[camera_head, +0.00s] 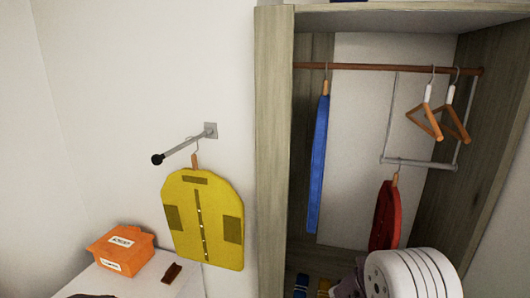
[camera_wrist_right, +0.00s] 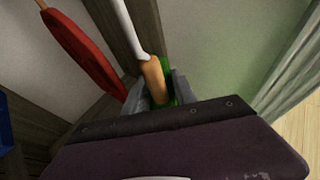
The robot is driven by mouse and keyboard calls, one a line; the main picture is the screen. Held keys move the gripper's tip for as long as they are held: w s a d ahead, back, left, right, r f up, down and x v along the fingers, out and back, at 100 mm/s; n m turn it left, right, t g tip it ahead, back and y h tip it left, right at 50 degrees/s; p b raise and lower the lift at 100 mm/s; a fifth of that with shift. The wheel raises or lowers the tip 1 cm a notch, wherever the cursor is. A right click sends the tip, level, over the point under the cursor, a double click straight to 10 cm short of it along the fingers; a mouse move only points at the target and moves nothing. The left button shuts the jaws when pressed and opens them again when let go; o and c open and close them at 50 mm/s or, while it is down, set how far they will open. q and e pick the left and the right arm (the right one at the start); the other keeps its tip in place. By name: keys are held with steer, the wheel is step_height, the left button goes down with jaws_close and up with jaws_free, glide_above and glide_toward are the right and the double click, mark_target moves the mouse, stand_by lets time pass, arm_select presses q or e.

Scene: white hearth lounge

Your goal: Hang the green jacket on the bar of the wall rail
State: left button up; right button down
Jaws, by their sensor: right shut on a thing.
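In the right wrist view my right gripper (camera_wrist_right: 160,92) is shut on a hanger (camera_wrist_right: 153,78) with a white neck and an orange wooden part. A small patch of the green jacket (camera_wrist_right: 168,68) shows behind the hanger between the fingers; the rest of the jacket is hidden. In the head view neither the gripper nor the green jacket can be seen. The wall rail (camera_head: 184,145) is a short grey bar with a black end knob, sticking out from a wall plate. A yellow jacket (camera_head: 202,218) hangs from it. My left gripper is out of view.
An open wardrobe (camera_head: 273,150) stands right of the rail. Its brown rod holds a blue garment (camera_head: 320,165) and bare hangers (camera_head: 427,115). A red garment (camera_head: 385,215) hangs from a lower grey bar (camera_head: 430,165). An orange box (camera_head: 120,250) sits on a white surface.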

steer(key=s+a+f+m+g+y+b, duration=0.4)
steer(key=s+f+m+g, duration=0.5)
steer(key=f, duration=0.3)
steer(key=s+a+f+m+g+y+b, duration=0.3)
steer(key=s+a+f+m+g, duration=0.2)
steer(key=s+f+m+g, duration=0.45)
steer(key=w+a+f+m+t+y+b, duration=0.1)
steer(key=a+f+m+t+y+b, duration=0.15)
steer(key=a+m+y, duration=0.45)
steer(key=w+a+f+m+t+y+b, duration=0.15)
steer(key=m+t+y, duration=0.25)
steer(key=m+y, duration=0.6)
steer(key=w+m+t, duration=0.2)
steer(key=m+t, duration=0.2)
steer(key=w+a+r+m+t, duration=0.1)
steer(key=w+m+t, duration=0.2)
steer(key=m+t, duration=0.1)
steer(key=w+m+t, duration=0.2)
steer(key=m+t, duration=0.2)
steer(key=t, duration=0.2)
steer(key=shift+w+a+r+h, duration=0.25)
steer(key=shift+w+a+h, duration=0.05)
steer(key=shift+a, duration=0.1)
steer(key=shift+m, duration=0.35)
steer(key=shift+r+t, duration=0.1)
steer(key=shift+t, duration=0.3)
